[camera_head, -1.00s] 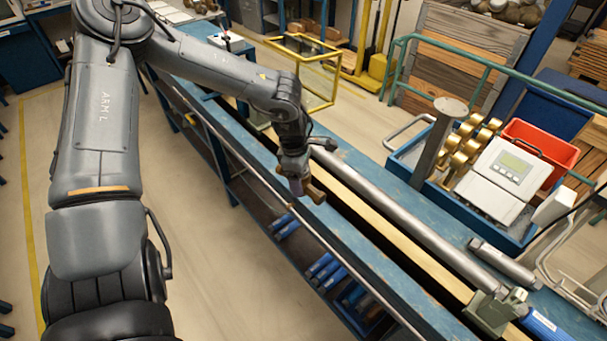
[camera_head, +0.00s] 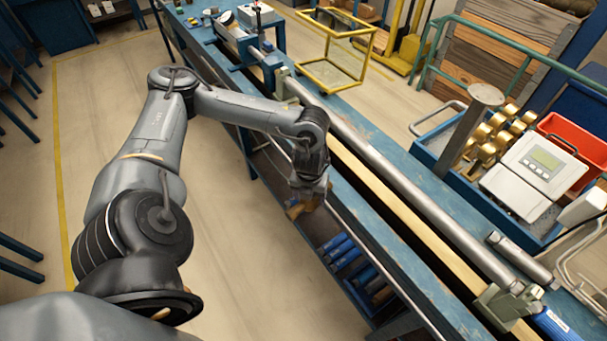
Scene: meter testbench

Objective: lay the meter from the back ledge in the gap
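My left gripper (camera_head: 309,192) points down beside the near edge of the blue bench. A brown, brass-coloured piece (camera_head: 300,208), which may be a meter, sits at its fingertips and looks held; the fingers partly hide it. The piece is over the side of the bench, apart from the long grey pipe (camera_head: 400,185). The pipe runs along the bench to a grey-green clamp (camera_head: 503,301) at the lower right. I cannot make out the gap clearly. My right gripper is out of view.
A blue tray (camera_head: 424,153) holds several brass pieces (camera_head: 497,135), a post and a white display unit (camera_head: 543,158). A red bin (camera_head: 592,148) stands behind. A yellow frame (camera_head: 336,50) stands at the far side. Blue cylinders (camera_head: 338,248) lie on the lower shelf.

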